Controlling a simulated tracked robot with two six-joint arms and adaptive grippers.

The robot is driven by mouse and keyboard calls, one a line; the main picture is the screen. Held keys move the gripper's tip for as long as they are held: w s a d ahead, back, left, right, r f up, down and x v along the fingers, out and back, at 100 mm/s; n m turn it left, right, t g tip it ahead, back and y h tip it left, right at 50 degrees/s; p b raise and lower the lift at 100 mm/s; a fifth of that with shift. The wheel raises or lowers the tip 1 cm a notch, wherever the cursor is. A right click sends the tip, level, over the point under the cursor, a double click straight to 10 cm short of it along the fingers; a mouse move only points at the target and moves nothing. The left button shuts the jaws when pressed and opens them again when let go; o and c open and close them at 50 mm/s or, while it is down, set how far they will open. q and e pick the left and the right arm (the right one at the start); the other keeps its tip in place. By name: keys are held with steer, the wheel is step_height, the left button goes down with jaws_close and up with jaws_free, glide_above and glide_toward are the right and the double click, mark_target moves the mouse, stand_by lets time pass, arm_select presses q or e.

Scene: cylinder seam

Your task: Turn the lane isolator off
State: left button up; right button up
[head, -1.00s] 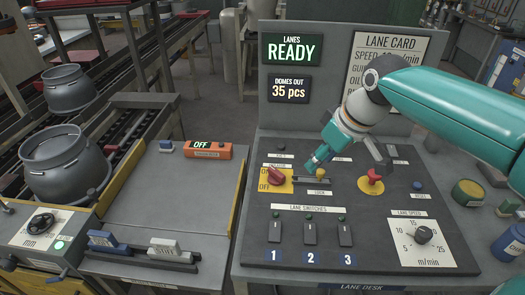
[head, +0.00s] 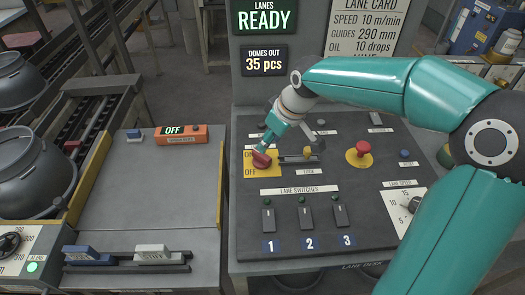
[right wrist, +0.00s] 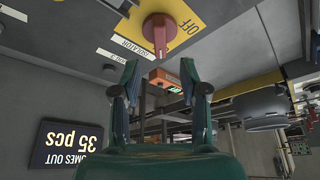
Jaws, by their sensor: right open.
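The lane isolator (head: 262,160) is a red rotary handle on a yellow plate (head: 277,173) marked ON and OFF, at the desk panel's upper left. In the right wrist view the isolator (right wrist: 158,28) shows upside down, its lever pointing toward the gap between my fingers. My right gripper (right wrist: 157,82) is open and empty there, its fingertips short of the lever. In the head view my right gripper (head: 268,140) is right over the isolator and partly hides it. A yellow lock knob (head: 307,151) sits on a slot just right of the isolator. My left gripper is not in view.
A red mushroom button (head: 363,147) stands on a yellow disc to the right. Several black lane switches (head: 305,217) with green lamps line the panel's front. An orange box (head: 181,135) reading OFF sits on the left bench. The display (head: 265,20) reads READY.

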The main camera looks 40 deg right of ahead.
mark_target(262, 158)
steer(key=x, duration=0.7)
jaws_close()
